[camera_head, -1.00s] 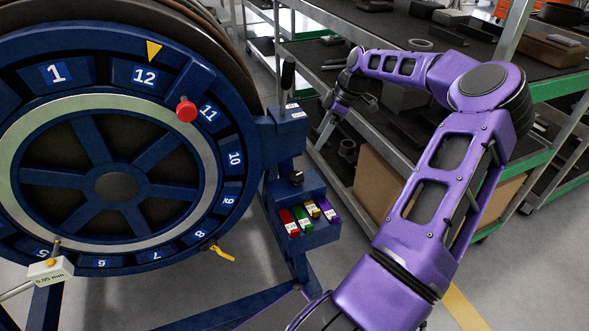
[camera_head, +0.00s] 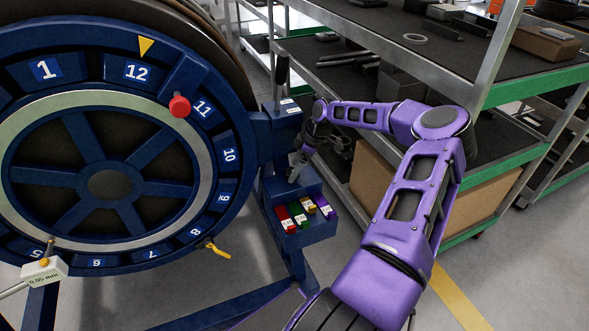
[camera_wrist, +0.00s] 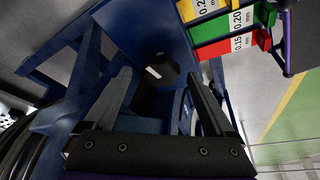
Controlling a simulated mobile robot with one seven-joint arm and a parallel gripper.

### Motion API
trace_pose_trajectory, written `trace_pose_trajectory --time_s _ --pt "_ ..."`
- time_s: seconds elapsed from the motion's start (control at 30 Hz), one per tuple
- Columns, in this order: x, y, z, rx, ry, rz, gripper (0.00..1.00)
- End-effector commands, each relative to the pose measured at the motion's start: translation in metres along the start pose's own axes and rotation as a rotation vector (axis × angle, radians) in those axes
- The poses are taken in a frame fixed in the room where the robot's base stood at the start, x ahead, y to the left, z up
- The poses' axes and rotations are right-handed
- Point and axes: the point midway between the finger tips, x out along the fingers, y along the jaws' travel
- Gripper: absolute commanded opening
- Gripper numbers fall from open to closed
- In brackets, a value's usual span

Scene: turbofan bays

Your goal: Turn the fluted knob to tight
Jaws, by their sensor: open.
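A small black knob (camera_wrist: 162,72), which looks like the fluted knob, stands on the blue bracket box beside the wheel. In the wrist view it lies just ahead of my fingertips, roughly between them. My gripper (camera_wrist: 158,78) is open, one finger to each side, with no contact visible. In the head view my gripper (camera_head: 296,174) points down at the top of the box, and the knob is mostly hidden there. The knob's flutes and any tight mark are too small to make out.
Coloured feeler-gauge tabs (camera_head: 305,213) sit in the box front, close to my gripper. The big numbered blue wheel (camera_head: 140,262) with a red knob (camera_head: 180,106) stands left. An upright black handle (camera_head: 282,72) rises behind. Metal shelves (camera_head: 480,130) stand right.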

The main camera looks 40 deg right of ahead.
Motion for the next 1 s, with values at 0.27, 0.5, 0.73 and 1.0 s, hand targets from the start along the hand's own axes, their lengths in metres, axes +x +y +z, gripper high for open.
trace_pose_trajectory --time_s 0.27,0.5,0.73,1.0 --pt "0.0076 0.0001 -0.0001 0.000 -0.001 0.001 0.89" --pt "0.0072 0.0002 0.0000 0.000 -0.001 0.001 0.68" --pt "0.0071 0.0003 0.0001 0.000 -0.001 0.001 0.26" --pt "0.0068 0.0004 0.0001 0.005 -0.001 0.003 0.04"
